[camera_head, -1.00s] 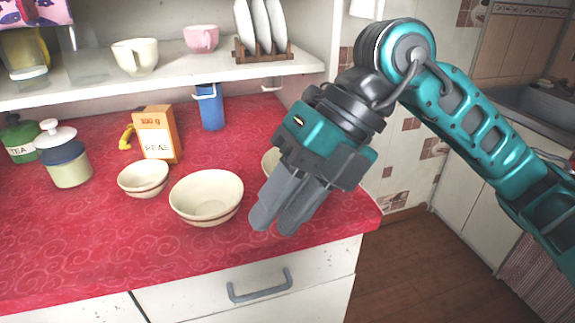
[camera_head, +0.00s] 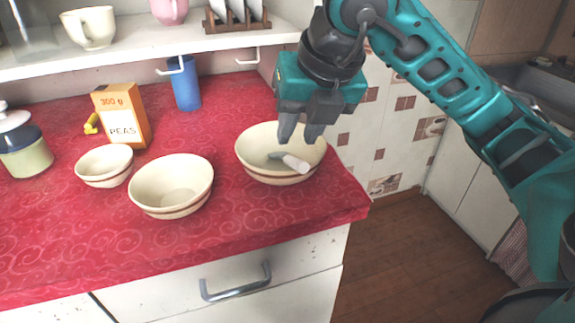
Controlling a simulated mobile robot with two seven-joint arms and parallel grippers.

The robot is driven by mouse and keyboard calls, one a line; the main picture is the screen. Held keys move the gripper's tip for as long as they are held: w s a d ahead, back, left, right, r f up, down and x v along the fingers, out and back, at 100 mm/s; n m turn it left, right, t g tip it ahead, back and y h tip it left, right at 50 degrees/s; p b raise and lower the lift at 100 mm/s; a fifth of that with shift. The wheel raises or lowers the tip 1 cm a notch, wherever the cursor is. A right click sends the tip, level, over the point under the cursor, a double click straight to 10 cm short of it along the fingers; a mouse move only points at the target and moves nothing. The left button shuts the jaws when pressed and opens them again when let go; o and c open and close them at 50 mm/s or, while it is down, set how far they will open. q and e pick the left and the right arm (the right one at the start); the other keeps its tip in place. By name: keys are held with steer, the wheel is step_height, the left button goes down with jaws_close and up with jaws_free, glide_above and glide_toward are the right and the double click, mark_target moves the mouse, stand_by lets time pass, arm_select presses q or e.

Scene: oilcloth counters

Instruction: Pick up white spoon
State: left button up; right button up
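The white spoon (camera_head: 293,163) lies in the cream bowl (camera_head: 251,164) at the right of the red counter. Its pale end rests toward the bowl's right side, and a greyer part shows to its left. My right gripper (camera_head: 300,134) points down over the back part of this bowl, above the spoon. Its two fingers are apart with nothing seen between them. I cannot tell how far its tips are above the spoon. My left gripper is not in view.
Two more cream bowls, a middle one (camera_head: 170,196) and a smaller one (camera_head: 104,166), stand to the left. A shelf (camera_head: 130,58) hangs above. The counter's front is clear.

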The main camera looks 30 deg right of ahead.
mark_target(287, 160)
steer(key=shift+s+b+x, duration=0.1)
steer(key=shift+b+x, duration=0.1)
steer(key=shift+x, duration=1.4)
steer(key=shift+s+b+x, duration=0.15)
steer(key=shift+b+x, duration=0.05)
steer(key=shift+x, duration=1.35)
steer(key=shift+f, duration=0.1)
steer(key=shift+c, duration=0.2)
jaws_close()
